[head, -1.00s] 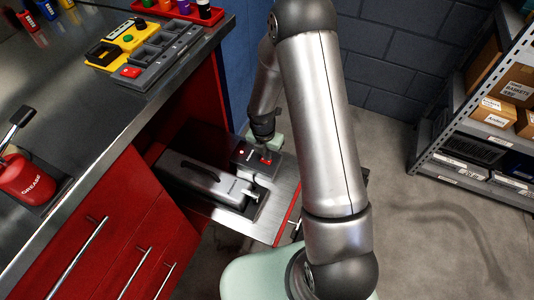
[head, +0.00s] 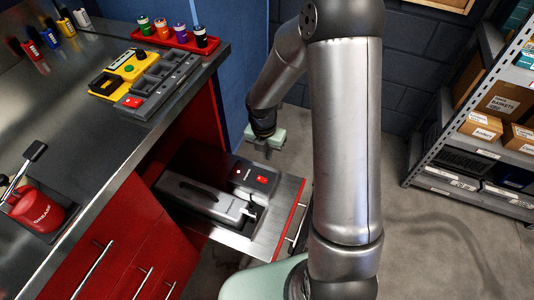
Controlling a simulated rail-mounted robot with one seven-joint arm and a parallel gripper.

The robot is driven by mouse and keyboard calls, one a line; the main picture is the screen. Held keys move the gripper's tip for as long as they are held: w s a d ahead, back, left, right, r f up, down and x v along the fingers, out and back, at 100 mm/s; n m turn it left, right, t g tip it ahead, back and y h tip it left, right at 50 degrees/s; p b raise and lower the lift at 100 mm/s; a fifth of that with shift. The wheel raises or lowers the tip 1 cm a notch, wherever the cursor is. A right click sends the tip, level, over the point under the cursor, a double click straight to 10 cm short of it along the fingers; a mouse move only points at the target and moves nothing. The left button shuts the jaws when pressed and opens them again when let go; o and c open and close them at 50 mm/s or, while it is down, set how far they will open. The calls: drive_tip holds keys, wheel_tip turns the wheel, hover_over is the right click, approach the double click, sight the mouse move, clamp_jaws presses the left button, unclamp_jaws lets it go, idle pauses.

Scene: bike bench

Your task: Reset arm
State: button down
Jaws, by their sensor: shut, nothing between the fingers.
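My gripper (head: 262,147) shows small in the head view, below my wrist and above the far end of an open drawer (head: 272,222). It is shut and empty, apart from the things in the drawer. Its fingertips are small and partly unclear. In the drawer lie a long dark case-like tool with a handle (head: 212,200) and, behind it, a dark box with a red switch (head: 253,177). My large silver arm link stands across the middle of the view and hides part of the floor and wall behind it.
The red cabinet (head: 117,235) carries a dark worktop (head: 95,110) with a red grease pot (head: 36,208), a grey tray with a yellow unit (head: 150,88), a red tray of bottles (head: 172,41) and several markers. A metal shelf with boxes (head: 482,125) stands at right. Floor between is clear.

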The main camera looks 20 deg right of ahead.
drive_tip(key=shift+r, duration=0.1)
drive_tip(key=s+r+m+p, duration=0.4)
drive_tip(key=s+r+m, duration=0.6)
drive_tip(key=r+m, duration=0.3)
drive_tip(key=s+r+m+t+y+p, duration=0.1)
drive_tip(key=s+r+m+p, duration=0.3)
drive_tip(key=s+r+m, duration=0.6)
wheel_tip(320, 180, up, 4)
drive_tip(key=m, duration=0.5)
drive_tip(key=shift+a, duration=0.25)
